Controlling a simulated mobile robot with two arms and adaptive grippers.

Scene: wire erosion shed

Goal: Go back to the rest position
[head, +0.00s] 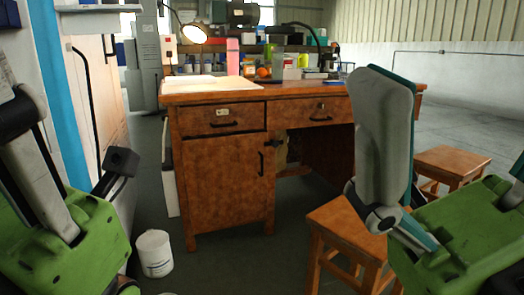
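My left arm end (75,235) shows at the left edge, with a green housing, grey links and a black block standing up at its right. My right arm end (440,235) shows at the right edge, with a green housing and a large grey, teal-edged part rising in front of the desk. Both are close to the camera and cut off by the frame. I cannot make out a clear pair of fingertips on either side, nor anything held.
A wooden desk (222,180) stands ahead, with papers (208,87), a lit lamp (194,34) and a pink bottle (233,57). A white bucket (154,253) is on the floor. Two wooden stools, a near one (345,225) and a farther one (453,161), stand right. Open floor lies behind.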

